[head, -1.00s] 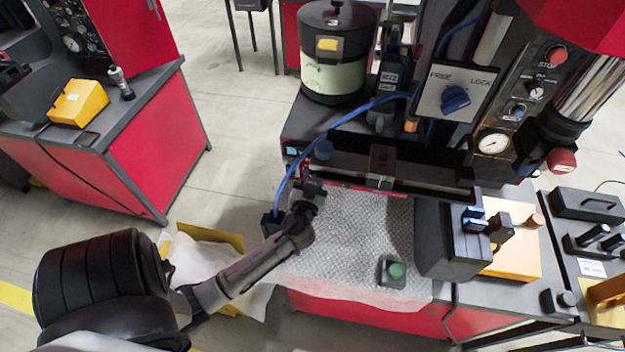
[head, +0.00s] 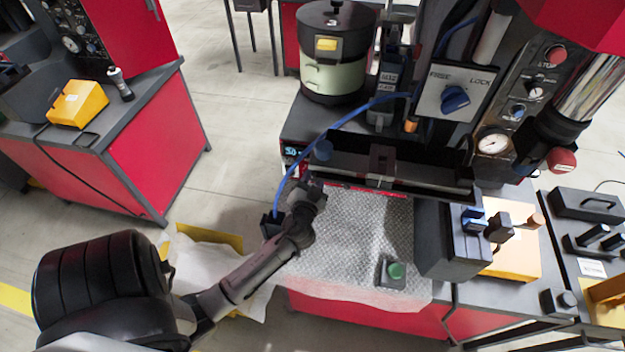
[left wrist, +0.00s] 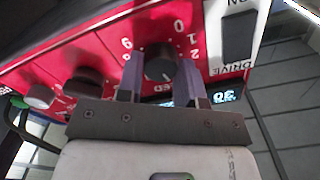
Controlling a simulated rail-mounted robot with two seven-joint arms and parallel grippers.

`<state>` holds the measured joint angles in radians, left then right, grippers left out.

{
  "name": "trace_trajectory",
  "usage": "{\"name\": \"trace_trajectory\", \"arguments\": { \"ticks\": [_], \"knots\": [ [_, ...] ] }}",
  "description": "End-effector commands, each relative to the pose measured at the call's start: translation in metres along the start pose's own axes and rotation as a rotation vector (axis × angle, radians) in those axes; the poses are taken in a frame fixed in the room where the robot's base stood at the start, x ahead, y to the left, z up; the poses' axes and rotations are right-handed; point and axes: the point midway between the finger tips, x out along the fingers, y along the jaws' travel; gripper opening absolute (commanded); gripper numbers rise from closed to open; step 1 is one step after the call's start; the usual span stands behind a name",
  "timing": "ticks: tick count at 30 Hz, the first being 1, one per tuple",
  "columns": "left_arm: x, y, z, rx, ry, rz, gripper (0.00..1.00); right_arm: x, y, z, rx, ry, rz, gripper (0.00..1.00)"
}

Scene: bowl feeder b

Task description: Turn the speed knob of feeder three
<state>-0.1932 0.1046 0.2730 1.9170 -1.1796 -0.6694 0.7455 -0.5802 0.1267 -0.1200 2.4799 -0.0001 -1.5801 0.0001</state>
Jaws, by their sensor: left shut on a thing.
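Feeder three is the bowl feeder with a pale green drum (head: 335,80), a black lid and a "3" on top, at the back in the head view. In the left wrist view its red front panel (left wrist: 105,45) carries a dark round speed knob (left wrist: 160,62) with a numbered dial around it. My left gripper (left wrist: 163,78) has one finger on each side of this knob and is shut on it. In the head view the left gripper (head: 312,188) is at the front of the feeder's base, and the arm hides the knob. My right gripper is not in view.
A DRIVE switch (left wrist: 240,35) and a lit display (left wrist: 227,96) sit right of the knob. Another dark knob (left wrist: 88,82) is at its left. A blue hose (head: 345,118) arcs close to the gripper.

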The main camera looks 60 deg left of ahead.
Motion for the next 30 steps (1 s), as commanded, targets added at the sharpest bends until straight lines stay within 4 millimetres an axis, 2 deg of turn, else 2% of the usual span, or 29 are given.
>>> {"name": "trace_trajectory", "arguments": {
  "ticks": [4, 5, 12, 23, 26, 30],
  "knots": [
    [0.000, 0.000, -0.001, -0.001, 0.001, -0.001, 0.10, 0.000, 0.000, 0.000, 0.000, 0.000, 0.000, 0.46],
    [0.000, 0.000, -0.001, -0.001, 0.001, -0.001, 0.35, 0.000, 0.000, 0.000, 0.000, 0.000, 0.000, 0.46],
    [0.000, 0.000, 0.000, -0.002, 0.000, -0.001, 0.58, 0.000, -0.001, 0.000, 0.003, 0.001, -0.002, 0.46],
    [-0.006, 0.001, 0.001, -0.002, 0.000, 0.001, 0.60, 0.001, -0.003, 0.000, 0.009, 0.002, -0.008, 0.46],
    [-0.018, 0.001, 0.001, -0.004, -0.002, 0.001, 0.60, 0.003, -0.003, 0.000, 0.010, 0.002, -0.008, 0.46],
    [-0.045, 0.002, 0.003, -0.004, -0.003, 0.002, 0.60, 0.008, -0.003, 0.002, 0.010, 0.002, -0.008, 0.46]
  ]
}}
